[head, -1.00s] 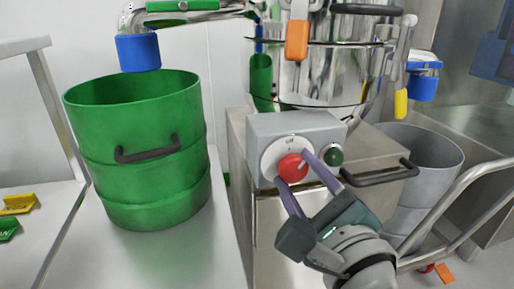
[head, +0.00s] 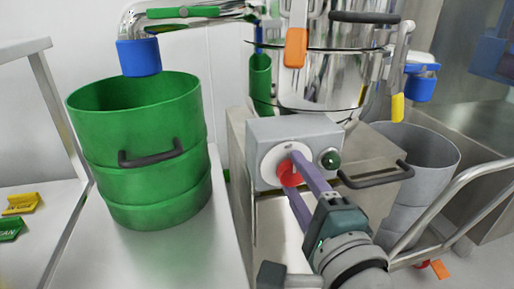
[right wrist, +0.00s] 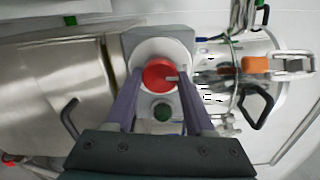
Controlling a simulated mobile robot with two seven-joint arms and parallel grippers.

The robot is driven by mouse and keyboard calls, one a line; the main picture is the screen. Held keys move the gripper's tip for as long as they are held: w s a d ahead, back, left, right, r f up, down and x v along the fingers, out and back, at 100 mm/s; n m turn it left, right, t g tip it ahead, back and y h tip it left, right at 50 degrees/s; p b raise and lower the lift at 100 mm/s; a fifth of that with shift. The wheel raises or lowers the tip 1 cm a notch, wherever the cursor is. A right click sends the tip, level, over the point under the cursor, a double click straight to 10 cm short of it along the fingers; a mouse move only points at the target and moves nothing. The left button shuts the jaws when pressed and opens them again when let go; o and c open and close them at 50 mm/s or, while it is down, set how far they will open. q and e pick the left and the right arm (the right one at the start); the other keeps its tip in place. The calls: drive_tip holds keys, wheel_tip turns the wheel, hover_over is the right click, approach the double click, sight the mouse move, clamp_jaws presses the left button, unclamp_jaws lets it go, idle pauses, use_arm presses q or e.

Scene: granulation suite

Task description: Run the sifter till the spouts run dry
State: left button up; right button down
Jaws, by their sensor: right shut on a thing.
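The sifter (head: 320,80) is a shiny steel vessel on a steel base. A grey control box (head: 300,130) on the base carries a red knob (head: 287,174) on a white dial and a dark green button (head: 329,158). My right gripper (head: 290,173) is shut on the red knob, one finger on each side; the right wrist view shows this hold on the knob (right wrist: 160,75). One spout with a blue cuff (head: 139,57) hangs over the green drum (head: 140,200). Another blue-cuffed spout (head: 420,88) is above the grey bin (head: 430,150). No falling material is visible. My left gripper is not in view.
A dark handle (head: 376,175) sticks out of the base close to my right gripper. A steel cart rail (head: 455,195) runs at the right. Yellow and green signs (head: 20,203) lie on a white surface at the left.

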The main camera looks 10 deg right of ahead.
idle(0.4)
drive_tip(key=shift+c, duration=1.3)
unclamp_jaws()
drive_tip(key=s+p, duration=0.2)
drive_tip(key=s, duration=0.8)
drive_tip(key=shift+d, duration=0.15)
